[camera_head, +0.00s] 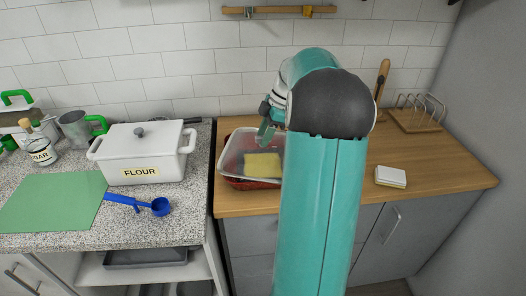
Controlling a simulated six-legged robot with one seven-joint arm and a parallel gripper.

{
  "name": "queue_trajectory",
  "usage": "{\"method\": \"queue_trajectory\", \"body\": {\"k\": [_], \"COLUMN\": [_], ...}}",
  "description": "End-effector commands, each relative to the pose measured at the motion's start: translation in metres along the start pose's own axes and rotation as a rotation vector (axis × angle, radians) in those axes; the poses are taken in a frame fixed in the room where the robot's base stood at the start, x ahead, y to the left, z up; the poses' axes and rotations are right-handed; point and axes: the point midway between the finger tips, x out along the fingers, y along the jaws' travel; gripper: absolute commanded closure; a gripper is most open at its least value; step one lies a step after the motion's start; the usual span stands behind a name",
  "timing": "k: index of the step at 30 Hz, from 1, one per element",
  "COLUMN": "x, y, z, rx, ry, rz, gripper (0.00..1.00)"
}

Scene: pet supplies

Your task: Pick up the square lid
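I see one lid clearly. It is the white lid (136,134) with a dark grey knob, resting on the white box marked FLOUR (117,172), on the speckled counter at left. From here it looks rectangular. My gripper (266,133) is in the middle, above a clear-walled tray (230,161) that holds a flat yellow piece. My own arm hides most of the gripper and the right part of the tray. I cannot tell whether the gripper is open or shut, or whether it touches anything. A small white and yellow square block (391,176) lies on the wooden counter to the right.
A reddish base (243,184) shows under the tray. A green mat (50,203) and a blue measuring scoop (160,206) lie in front of the FLOUR box. A wooden rack (420,118) stands at the back right. The wooden counter's front right is clear.

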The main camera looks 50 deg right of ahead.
Motion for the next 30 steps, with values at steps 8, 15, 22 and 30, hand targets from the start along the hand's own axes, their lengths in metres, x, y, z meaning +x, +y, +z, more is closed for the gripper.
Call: {"method": "queue_trajectory", "body": {"k": [8,15,22,30], "x": [-0.0001,-0.0004,-0.0006,-0.0007], "y": [-0.0001,-0.0001,0.0,0.0], "z": [0.0002,0.0004,0.0004,0.0004], "rx": [0.0,0.001,0.001,0.001], "ry": [-0.001,-0.001,-0.001,-0.001], "rz": [0.001,0.001,0.002,0.002], "gripper": [0.76,1.0,1.0,1.0]}}
